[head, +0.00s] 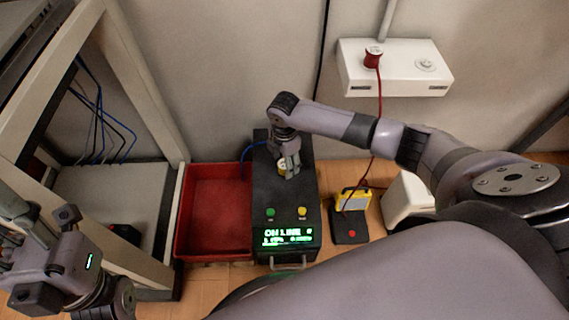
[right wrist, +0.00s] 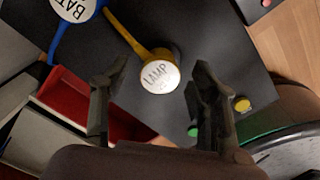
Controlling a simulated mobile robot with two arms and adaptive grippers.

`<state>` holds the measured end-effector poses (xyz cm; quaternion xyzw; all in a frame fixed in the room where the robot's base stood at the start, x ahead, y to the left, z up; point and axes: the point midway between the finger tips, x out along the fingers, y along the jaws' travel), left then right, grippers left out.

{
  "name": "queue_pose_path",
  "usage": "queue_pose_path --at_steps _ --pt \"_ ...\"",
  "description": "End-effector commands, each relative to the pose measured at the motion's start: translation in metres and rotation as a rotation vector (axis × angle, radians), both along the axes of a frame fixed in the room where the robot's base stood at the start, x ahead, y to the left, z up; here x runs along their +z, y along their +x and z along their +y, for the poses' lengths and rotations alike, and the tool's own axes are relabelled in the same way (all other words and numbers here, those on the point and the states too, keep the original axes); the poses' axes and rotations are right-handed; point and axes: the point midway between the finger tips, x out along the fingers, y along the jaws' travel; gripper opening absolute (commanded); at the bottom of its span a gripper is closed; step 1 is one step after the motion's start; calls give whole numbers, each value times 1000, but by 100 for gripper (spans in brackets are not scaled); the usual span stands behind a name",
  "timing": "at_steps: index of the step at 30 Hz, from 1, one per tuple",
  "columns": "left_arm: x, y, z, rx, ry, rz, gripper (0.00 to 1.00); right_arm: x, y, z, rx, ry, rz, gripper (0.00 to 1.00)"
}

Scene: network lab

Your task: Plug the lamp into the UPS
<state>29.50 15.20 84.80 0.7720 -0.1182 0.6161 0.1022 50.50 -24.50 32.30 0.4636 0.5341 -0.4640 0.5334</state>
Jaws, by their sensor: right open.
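The UPS (head: 263,200) is a black box on the floor with a lit green "ONLINE" display. A yellow plug with a round white "LAMP" label (right wrist: 160,76) and a yellow cable is at its top; I cannot tell whether it is fully seated. The plug partly shows in the head view (head: 282,169). My right gripper (head: 289,171) is over the UPS top, open, its fingers on either side of the plug without visibly gripping it. A yellow lamp (head: 354,199) stands right of the UPS. My left gripper (head: 115,300) is at lower left, its jaws unclear.
A red tray (head: 213,248) lies left of the UPS, beside a pale rack (head: 145,100). A blue plug labelled "BAT" (right wrist: 73,10) is near the lamp plug. A red plug (head: 373,58) sits in the white wall outlet (head: 400,82), its red cable hanging down.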

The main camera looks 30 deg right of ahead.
Motion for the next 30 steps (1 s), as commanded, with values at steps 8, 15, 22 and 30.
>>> queue_pose_path --at_steps 8,15,22,30 --pt "0 0 0 -1 1 2 40 61 1 0 2 0 -4 55" --pt "-1 0 0 -1 2 3 40 94 1 0 2 -1 -2 55" --pt "-1 0 0 -1 2 3 40 100 0 0 1 -1 1 55" --pt "-1 0 0 -1 2 3 40 100 0 0 1 -1 1 55"
